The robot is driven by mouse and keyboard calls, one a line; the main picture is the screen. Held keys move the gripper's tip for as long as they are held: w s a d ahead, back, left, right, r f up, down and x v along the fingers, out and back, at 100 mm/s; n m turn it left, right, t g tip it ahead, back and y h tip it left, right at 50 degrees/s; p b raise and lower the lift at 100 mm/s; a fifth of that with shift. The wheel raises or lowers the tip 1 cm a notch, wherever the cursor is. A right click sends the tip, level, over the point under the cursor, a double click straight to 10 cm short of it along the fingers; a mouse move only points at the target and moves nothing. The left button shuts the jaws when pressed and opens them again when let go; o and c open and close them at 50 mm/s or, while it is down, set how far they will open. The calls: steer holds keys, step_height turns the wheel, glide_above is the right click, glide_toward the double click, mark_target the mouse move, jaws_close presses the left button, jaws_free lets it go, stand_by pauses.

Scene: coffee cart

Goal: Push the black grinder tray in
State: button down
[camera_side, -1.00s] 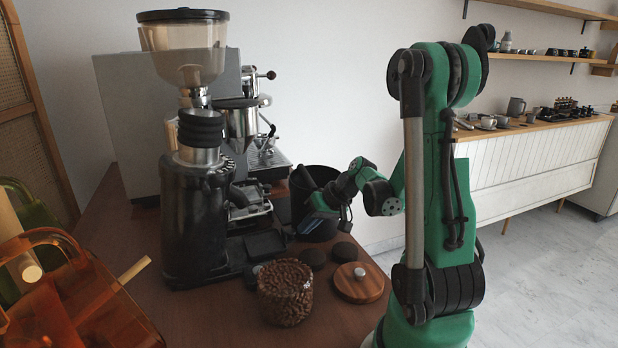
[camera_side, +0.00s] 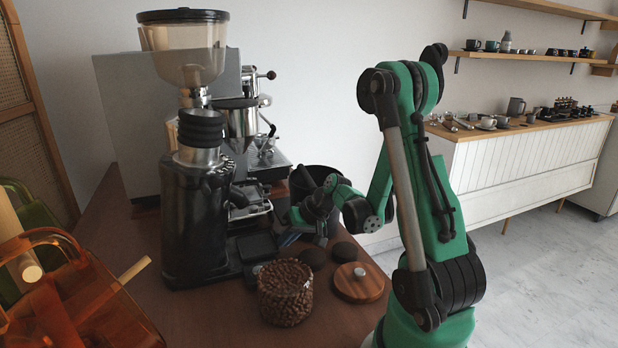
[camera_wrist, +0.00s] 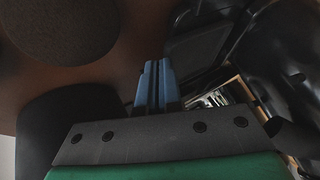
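The black grinder tray (camera_side: 258,247) sticks out at the foot of the black coffee grinder (camera_side: 195,225), toward the right in the side view. In the wrist view a dark flat part that looks like the tray (camera_wrist: 197,48) lies just right of the fingertips. My gripper (camera_side: 284,241) is low over the table, just right of the tray. In the wrist view its blue fingers (camera_wrist: 157,66) are pressed together with nothing between them. I cannot tell whether the fingertips touch the tray.
A glass of coffee beans (camera_side: 286,292), dark round pucks (camera_side: 313,258) and a wooden lid (camera_side: 359,283) stand in front of my gripper. A black bin (camera_side: 318,178) is behind it. The espresso machine (camera_side: 125,120) stands behind the grinder.

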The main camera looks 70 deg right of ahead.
steer(key=shift+w+a, duration=0.8)
steer(key=shift+a, duration=0.05)
